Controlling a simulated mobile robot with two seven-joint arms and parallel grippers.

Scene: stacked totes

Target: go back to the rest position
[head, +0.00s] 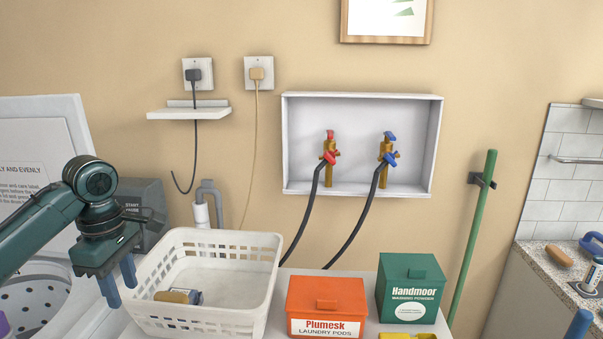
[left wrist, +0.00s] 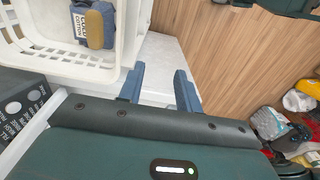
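My left gripper (head: 119,282) hangs at the left of the head view, in front of the left side of the white basket (head: 207,320). Its two blue fingers are apart, with nothing between them. In the left wrist view, the open fingers (left wrist: 160,90) point past the basket's rim towards a white surface and a wood-look floor. A blue tip at the lower right edge of the head view (head: 579,325) looks like a finger of my right gripper. The rest of that gripper is out of frame.
The basket holds a small blue-and-tan item (head: 179,296). An orange laundry pods box (head: 327,305) and a green washing powder box (head: 410,290) stand to its right. A grey control box (head: 143,212) is behind my left arm. A green pole (head: 472,235) leans at the wall.

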